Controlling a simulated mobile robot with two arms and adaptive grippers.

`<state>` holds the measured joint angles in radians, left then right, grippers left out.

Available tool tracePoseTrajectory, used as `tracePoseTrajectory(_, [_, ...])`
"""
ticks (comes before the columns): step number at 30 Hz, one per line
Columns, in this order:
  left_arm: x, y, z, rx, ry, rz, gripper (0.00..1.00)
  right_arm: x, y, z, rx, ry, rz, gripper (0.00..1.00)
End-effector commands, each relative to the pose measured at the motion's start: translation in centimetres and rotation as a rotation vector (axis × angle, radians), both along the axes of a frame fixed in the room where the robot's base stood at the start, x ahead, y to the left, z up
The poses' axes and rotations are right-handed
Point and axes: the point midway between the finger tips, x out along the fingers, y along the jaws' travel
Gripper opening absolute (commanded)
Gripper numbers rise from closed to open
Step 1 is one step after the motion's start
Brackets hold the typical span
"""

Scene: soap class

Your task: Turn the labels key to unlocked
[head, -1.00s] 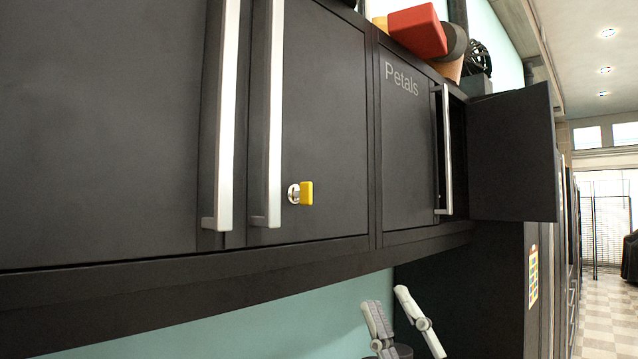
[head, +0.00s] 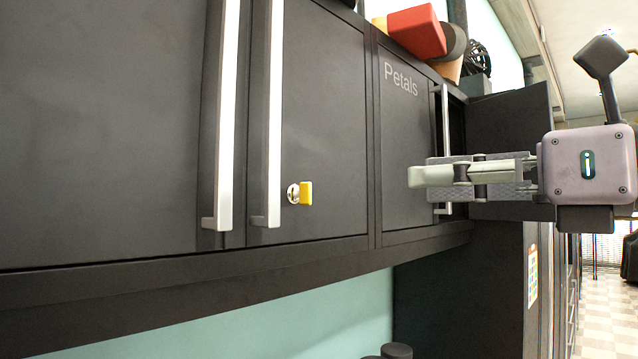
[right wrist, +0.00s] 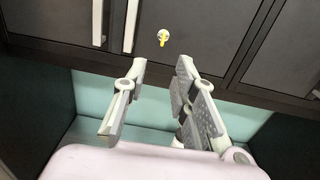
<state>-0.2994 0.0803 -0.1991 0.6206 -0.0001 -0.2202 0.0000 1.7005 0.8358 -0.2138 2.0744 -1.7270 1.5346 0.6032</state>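The key (head: 306,193) has a yellow head and sits in a round silver lock on a dark cabinet door, right of two long silver handles, in the head view. It also shows in the right wrist view (right wrist: 162,38), beyond the fingers. No label text shows on that door in the head view. My right gripper (head: 425,174) is right of the key, in front of the door marked "Petals", fingers toward the left. In the right wrist view my right gripper (right wrist: 160,75) has its two fingers apart with nothing between them. My left gripper is not in view.
The "Petals" door (head: 400,130) is right of the key's door. Beyond it a cabinet door (head: 500,120) stands open outward. A red block (head: 417,31) and other items sit on top. The space before the key is clear.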

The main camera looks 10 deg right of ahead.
Motion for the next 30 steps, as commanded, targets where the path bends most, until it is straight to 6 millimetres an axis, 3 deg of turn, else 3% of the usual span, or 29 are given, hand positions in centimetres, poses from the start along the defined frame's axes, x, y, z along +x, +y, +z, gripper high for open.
tracePoseTrajectory(5, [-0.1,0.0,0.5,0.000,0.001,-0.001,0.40,0.8,0.0,0.4,-0.003,0.002,-0.030,0.26])
tracePoseTrajectory(24, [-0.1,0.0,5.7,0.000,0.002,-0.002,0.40,11.7,7.3,0.5,-0.004,0.004,-0.023,0.26])
tracePoseTrajectory(30, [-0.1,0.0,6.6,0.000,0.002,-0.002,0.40,13.8,8.7,0.4,-0.002,0.001,-0.024,0.26])
